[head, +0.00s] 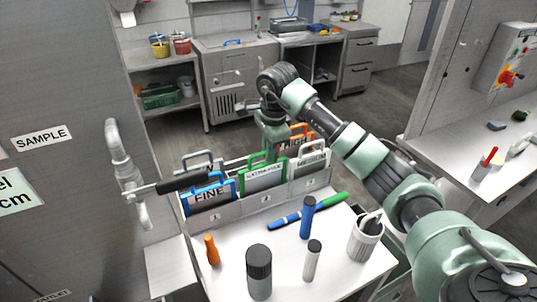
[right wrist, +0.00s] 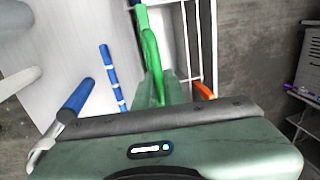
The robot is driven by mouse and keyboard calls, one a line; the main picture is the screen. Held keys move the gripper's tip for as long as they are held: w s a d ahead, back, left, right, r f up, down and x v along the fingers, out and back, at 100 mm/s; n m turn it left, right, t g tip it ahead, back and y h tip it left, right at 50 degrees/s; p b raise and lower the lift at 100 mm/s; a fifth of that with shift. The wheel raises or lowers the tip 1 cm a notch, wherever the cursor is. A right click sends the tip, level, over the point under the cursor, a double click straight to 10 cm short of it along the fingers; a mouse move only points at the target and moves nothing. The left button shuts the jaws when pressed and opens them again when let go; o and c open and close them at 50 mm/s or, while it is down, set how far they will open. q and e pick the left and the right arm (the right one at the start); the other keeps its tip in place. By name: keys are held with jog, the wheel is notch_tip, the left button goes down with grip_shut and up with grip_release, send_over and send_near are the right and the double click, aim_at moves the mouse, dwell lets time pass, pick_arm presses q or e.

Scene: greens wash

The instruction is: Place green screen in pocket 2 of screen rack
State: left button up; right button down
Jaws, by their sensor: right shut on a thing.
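The green screen (head: 264,177) has a green frame, a pale label and a handle on top. It stands upright in the middle front pocket of the screen rack (head: 239,208), the one that seems marked 2. Its lower edge is hidden behind the rack's front wall, so I cannot tell if it rests on the bottom. My right gripper (head: 274,145) is above it, shut on its handle. My left gripper is not in view.
The blue FINE screen (head: 209,194) stands left of the green one, a white-grey screen (head: 310,165) right of it. An orange screen (head: 301,131) stands behind.

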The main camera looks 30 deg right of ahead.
jog(key=shift+f, duration=0.85)
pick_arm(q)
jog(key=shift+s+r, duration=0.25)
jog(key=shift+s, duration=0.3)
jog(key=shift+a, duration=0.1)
pick_arm(e)
jog(key=shift+f, duration=0.15)
jog(key=c, duration=1.5)
grip_release()
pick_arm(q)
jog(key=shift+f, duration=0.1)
